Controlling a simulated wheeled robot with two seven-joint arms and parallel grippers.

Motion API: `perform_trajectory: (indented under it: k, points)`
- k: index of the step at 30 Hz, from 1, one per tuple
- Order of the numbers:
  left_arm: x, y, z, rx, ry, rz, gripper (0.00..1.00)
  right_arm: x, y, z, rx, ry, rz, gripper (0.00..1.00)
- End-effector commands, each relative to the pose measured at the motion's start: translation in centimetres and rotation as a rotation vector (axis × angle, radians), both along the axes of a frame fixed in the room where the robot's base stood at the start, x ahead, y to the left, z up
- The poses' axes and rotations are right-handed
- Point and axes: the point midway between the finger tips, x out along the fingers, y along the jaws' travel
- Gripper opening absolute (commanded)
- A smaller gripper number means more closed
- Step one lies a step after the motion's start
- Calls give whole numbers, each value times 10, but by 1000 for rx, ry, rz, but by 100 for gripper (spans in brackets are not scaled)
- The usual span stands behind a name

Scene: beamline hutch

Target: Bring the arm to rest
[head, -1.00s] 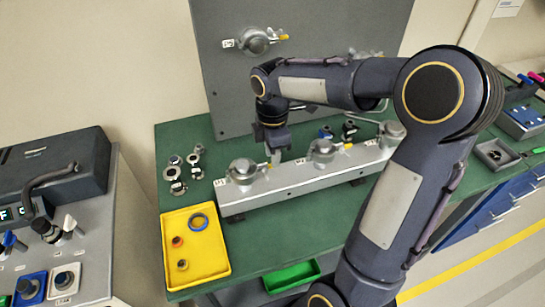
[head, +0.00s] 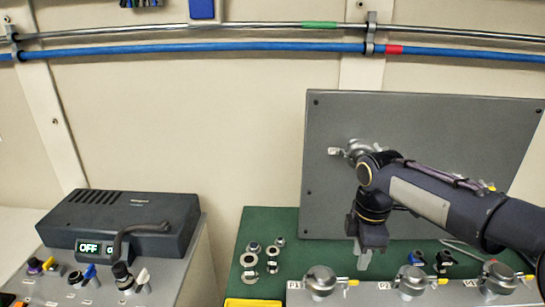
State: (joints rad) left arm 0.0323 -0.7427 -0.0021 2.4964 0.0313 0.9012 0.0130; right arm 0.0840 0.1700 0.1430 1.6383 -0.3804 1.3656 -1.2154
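My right arm comes in from the right edge and its wrist bends down. My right gripper (head: 359,254) points downward above the green bench top, behind the row of valves on the light metal rail. It is seen from behind and above, and I cannot tell whether its fingers are apart. Nothing shows hanging from it. My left arm and gripper are not in view.
Valves P1 (head: 321,281), a middle one (head: 411,279) and a right one (head: 499,278) line the rail. A grey upright panel (head: 440,130) stands behind. Several metal fittings (head: 272,258) lie left on the green bench (head: 262,222). A control box (head: 125,222) reads OFF.

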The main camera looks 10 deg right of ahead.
Motion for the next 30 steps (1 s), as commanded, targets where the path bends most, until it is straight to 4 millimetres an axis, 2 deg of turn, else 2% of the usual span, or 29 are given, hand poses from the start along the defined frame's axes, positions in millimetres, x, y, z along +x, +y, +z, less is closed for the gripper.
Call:
perform_trajectory:
  k: [5, 9, 15, 18, 24, 30]
  points:
    - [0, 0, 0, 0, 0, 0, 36, -30, 5, 8, 46, -57, -179, 28]
    - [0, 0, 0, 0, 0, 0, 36, -76, 16, 10, 147, -127, -482, 28]
    - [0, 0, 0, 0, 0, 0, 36, -137, 39, -4, 356, -181, -948, 28]
    - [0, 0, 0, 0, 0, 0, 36, -159, 51, -14, 464, -182, -1151, 28]
    - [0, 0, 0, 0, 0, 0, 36, -183, 68, -31, 612, -155, -1402, 28]
    - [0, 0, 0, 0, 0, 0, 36, -187, 71, -35, 645, -144, -1458, 28]
